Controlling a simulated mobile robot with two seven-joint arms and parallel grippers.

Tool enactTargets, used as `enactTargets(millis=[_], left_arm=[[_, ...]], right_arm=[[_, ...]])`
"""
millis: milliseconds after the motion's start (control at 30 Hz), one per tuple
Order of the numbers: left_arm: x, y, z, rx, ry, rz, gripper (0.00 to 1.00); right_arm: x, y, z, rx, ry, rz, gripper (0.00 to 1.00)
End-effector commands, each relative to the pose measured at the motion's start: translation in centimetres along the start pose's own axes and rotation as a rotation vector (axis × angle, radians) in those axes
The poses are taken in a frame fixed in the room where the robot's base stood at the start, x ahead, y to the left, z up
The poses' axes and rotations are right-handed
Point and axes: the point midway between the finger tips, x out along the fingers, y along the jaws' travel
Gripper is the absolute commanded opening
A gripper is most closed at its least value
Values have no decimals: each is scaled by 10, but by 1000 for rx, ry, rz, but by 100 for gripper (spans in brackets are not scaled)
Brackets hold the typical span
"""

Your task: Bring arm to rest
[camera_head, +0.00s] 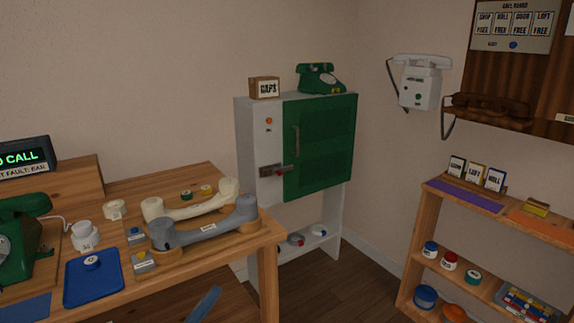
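Neither of my grippers shows in the head view, and I cannot see what either one holds. A wooden table (250,238) stands at the left. On it a grey handset (205,232) and a cream handset (190,207) lie on wooden rests. A green dial phone (20,240) is cut off by the left edge. A blue tray (93,283) with a small round blue piece lies near the table's front.
A grey cabinet (262,180) with a green door (318,145) stands against the back wall, a green phone (319,79) on top. Wooden shelves (411,235) stand below. Floor shows between.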

Motion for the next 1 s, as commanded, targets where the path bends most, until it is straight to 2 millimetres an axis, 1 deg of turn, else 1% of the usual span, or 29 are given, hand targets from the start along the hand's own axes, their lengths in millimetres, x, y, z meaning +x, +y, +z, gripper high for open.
enactTargets(millis=[33,100,200,300,433,467,500,733,867,1000], left_arm=[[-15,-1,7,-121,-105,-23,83],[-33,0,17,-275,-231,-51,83],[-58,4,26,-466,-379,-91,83],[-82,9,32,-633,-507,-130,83],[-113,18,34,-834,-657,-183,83],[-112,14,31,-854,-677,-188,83],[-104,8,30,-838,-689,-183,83],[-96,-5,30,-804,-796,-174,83],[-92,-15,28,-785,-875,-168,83],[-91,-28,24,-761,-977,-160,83]], right_arm=[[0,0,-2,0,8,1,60],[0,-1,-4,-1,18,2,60],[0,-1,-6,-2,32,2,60],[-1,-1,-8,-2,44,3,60],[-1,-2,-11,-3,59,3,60],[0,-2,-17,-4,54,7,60],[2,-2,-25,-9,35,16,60],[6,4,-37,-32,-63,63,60],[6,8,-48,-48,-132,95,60],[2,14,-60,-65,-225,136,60]])
